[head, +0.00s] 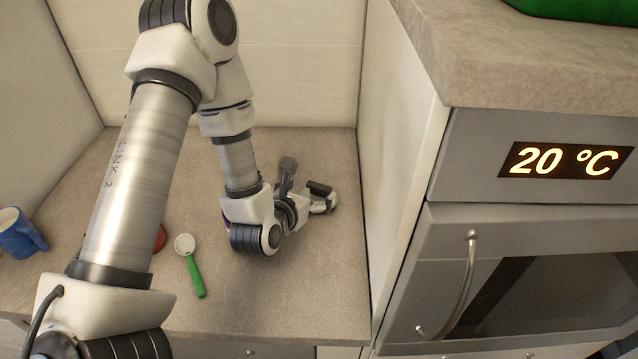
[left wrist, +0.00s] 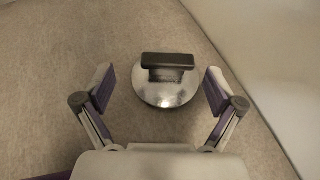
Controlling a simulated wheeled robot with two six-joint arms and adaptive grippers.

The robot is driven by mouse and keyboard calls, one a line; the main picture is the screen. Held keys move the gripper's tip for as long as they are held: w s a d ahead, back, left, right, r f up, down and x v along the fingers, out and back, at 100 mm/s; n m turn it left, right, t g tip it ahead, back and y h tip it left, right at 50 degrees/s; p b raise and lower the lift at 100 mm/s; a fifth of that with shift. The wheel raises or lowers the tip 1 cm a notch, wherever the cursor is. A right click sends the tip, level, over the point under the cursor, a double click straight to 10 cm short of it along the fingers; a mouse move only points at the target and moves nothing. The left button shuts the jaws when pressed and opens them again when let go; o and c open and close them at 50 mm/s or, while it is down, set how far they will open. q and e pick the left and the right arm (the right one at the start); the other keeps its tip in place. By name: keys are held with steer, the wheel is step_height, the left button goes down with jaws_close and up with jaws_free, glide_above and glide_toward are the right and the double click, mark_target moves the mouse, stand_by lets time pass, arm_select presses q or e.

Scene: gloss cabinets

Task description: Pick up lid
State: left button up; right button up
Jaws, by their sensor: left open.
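The lid (left wrist: 167,92) is a round, shiny silver disc with a dark bar handle (left wrist: 168,61) across its top. In the left wrist view it lies flat on the counter, ahead of and between the fingers of my left gripper (left wrist: 159,88). The fingers are spread apart, one to each side of the lid, with a visible gap on both sides. In the head view my left gripper (head: 304,190) is low over the counter near the right cabinet side, and the arm and gripper hide much of the lid area. My right gripper is not in view.
A spoon with a green handle (head: 196,275) lies on the counter (head: 300,295). A blue mug (head: 18,235) stands at the far left. A red object (head: 160,238) is partly hidden behind my arm. The oven (head: 530,270) and cabinet side wall (head: 395,150) bound the right.

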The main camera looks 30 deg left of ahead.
mark_target(318, 190)
arm_select(q)
steer(key=shift+w+d+f+p, duration=0.1)
steer(key=shift+w+p, duration=0.1)
steer(key=shift+w, duration=0.25)
steer(key=shift+w+d+f+p, duration=0.1)
steer(key=shift+w+p, duration=0.1)
steer(key=shift+w, duration=0.2)
steer(key=p+x, duration=0.1)
steer(key=x, duration=0.3)
steer(key=shift+w+d+f+p, duration=0.1)
steer(key=shift+d+f+p, duration=0.05)
steer(key=shift+f+p, duration=0.15)
steer(key=shift+w+f, duration=0.15)
steer(key=shift+w, duration=0.05)
steer(key=shift+s, duration=0.1)
steer(key=shift+c, duration=0.4)
steer(key=shift+s, duration=0.1)
steer(key=c, duration=1.3)
